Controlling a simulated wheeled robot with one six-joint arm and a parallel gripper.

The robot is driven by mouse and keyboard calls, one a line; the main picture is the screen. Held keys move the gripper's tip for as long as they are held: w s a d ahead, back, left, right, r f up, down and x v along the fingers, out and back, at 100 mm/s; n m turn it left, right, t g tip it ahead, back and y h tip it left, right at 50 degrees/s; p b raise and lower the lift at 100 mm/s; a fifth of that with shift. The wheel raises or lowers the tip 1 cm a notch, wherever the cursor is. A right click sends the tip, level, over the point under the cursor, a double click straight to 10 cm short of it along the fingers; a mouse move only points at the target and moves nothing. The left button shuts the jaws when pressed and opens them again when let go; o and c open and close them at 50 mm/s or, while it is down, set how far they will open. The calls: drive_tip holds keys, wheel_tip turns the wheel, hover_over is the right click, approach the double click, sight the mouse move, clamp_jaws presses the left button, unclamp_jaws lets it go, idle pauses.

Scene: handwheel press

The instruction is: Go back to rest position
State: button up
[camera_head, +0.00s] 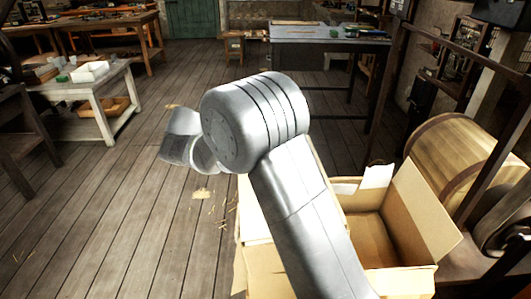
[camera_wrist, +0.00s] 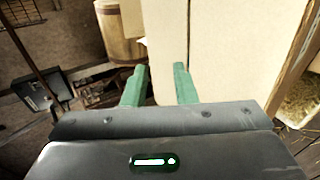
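My gripper (camera_wrist: 159,82) shows in the wrist view as two green fingers standing apart, with nothing seen held between them. Behind the fingertips is a large pale cream surface, perhaps a cardboard panel; I cannot tell how far off it is. In the head view my grey arm rises from the bottom centre to a thick joint in the middle. The gripper itself is hidden or cannot be made out there. No handwheel or press can be clearly made out.
An open cardboard box (camera_head: 430,220) stands right beside and behind my arm. A wooden barrel (camera_head: 455,160) lies to its right, near dark posts. A pale low table (camera_head: 95,90) stands at the left and a metal-topped bench (camera_head: 325,34) at the back. The plank floor at left is mostly clear.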

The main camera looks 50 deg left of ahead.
drive_tip(key=x, duration=1)
drive_tip(key=shift+w+r, duration=0.1)
drive_tip(key=shift+r, duration=0.05)
